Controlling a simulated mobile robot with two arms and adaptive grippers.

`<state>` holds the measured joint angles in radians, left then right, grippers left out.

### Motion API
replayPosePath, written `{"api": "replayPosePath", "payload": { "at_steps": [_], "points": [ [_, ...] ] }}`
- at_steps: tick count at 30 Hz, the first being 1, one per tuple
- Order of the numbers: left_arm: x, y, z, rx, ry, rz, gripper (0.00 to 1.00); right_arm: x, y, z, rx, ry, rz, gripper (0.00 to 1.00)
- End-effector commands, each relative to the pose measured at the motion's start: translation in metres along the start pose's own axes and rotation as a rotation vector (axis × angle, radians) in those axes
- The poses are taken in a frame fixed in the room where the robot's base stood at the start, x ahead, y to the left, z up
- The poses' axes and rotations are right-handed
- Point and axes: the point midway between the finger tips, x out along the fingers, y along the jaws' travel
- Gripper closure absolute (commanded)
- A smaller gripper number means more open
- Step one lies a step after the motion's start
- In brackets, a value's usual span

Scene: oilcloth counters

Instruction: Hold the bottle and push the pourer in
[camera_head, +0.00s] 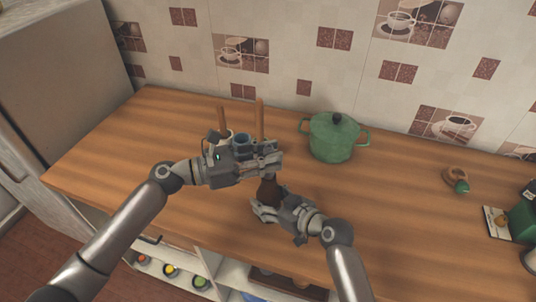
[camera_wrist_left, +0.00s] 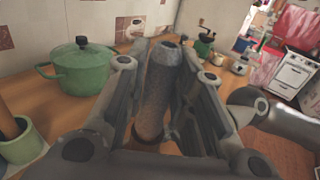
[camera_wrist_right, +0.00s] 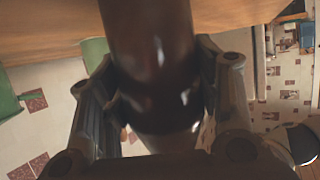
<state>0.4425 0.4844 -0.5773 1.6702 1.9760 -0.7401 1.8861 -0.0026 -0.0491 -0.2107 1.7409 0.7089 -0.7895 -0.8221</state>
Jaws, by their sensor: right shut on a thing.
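The dark brown bottle (camera_head: 269,190) stands near the counter's front edge. My right gripper (camera_head: 258,208) is shut on its body; in the right wrist view the glossy bottle (camera_wrist_right: 153,60) fills the space between the fingers (camera_wrist_right: 155,110). My left gripper (camera_head: 277,160) is just above the bottle, its fingers on either side of a grey speckled upright cylinder (camera_wrist_left: 158,85), apparently the pourer. In the left wrist view the fingers (camera_wrist_left: 160,95) look spread around it, with gaps. Its lower end meets a brown rim; how deep it sits is hidden. In the head view my left gripper hides the pourer.
A green lidded pot (camera_head: 333,138) stands behind to the right. A blue cup (camera_head: 243,140) and a pale pot with a wooden handle (camera_head: 222,122) stand close behind my left gripper. Right of the bottle the wooden counter (camera_head: 400,215) is clear.

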Motion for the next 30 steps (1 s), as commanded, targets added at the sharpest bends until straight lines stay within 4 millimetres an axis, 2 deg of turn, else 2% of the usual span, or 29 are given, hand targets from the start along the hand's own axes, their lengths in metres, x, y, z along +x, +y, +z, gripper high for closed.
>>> {"api": "replayPosePath", "payload": {
  "at_steps": [1, 3, 15, 19, 30],
  "points": [
    [0.0, 0.0, 0.0, 0.0, 0.0, 0.0, 0.67, 0.0, 0.0, 0.001, 0.0, -0.001, 0.0, 0.85],
    [0.0, 0.0, 0.0, 0.0, 0.001, 0.0, 0.58, 0.0, 0.0, 0.001, 0.0, -0.001, 0.0, 0.85],
    [-0.003, 0.0, 0.003, 0.0, 0.002, 0.0, 0.58, 0.0, 0.0, 0.001, 0.0, -0.002, 0.0, 0.85],
    [-0.023, 0.0, 0.002, -0.001, 0.003, 0.001, 0.58, 0.0, 0.0, 0.001, 0.0, -0.002, 0.0, 0.85],
    [-0.099, 0.0, 0.002, -0.001, 0.002, 0.0, 0.58, 0.0, 0.0, 0.001, 0.0, -0.002, 0.0, 0.85]
  ]
}}
